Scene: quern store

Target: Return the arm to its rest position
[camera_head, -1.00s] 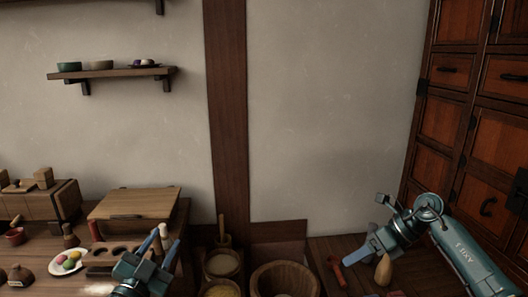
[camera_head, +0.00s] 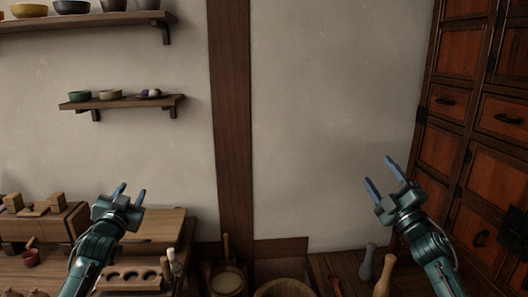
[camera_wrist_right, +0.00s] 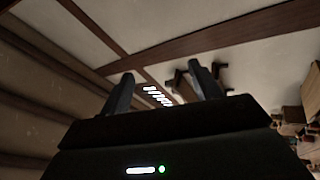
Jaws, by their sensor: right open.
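My left gripper (camera_head: 132,189) is raised in front of the left workbench, its fingers pointing up. Its two blue fingertips stand apart with nothing between them. My right gripper (camera_head: 379,170) is raised in front of the plain wall near the cabinet, also pointing up. Its fingers are spread and empty. In the right wrist view, the same right gripper (camera_wrist_right: 162,76) shows its two dark fingers apart, with only distant room behind them. Neither gripper touches anything.
A wooden cabinet (camera_head: 447,102) stands close on the right. Two wall shelves, the lower one (camera_head: 120,102) with small bowls, are at left. Below are a wooden board (camera_head: 165,224), a holed block (camera_head: 135,277), a tub (camera_head: 284,289) and pestles (camera_head: 385,275). The space before the wall is clear.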

